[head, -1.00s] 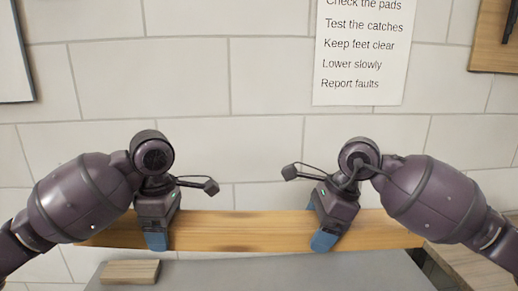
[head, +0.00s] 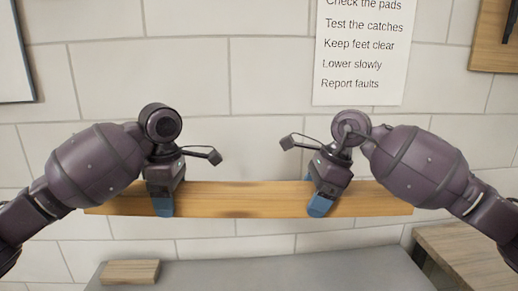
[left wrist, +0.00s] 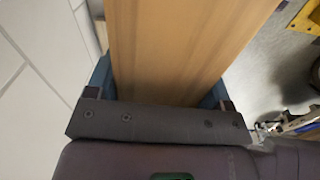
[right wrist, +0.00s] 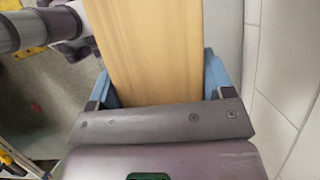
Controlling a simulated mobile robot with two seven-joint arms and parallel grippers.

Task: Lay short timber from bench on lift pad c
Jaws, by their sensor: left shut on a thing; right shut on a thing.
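A timber (head: 245,199), a long light-brown board, is held level across the head view, in the air above a grey surface. My left gripper (head: 162,206) is shut on it left of its middle. My right gripper (head: 321,205) is shut on it right of its middle. In the left wrist view the timber (left wrist: 180,50) runs between the blue fingers of the left gripper (left wrist: 160,92). In the right wrist view the timber (right wrist: 150,50) lies between the blue fingers of the right gripper (right wrist: 163,88). No pad marked c can be made out.
A grey-topped surface (head: 270,273) lies below, with a small wood block (head: 130,272) at its left. A wooden bench top (head: 470,250) stands at the right. A tiled wall with a printed notice (head: 358,55) is behind.

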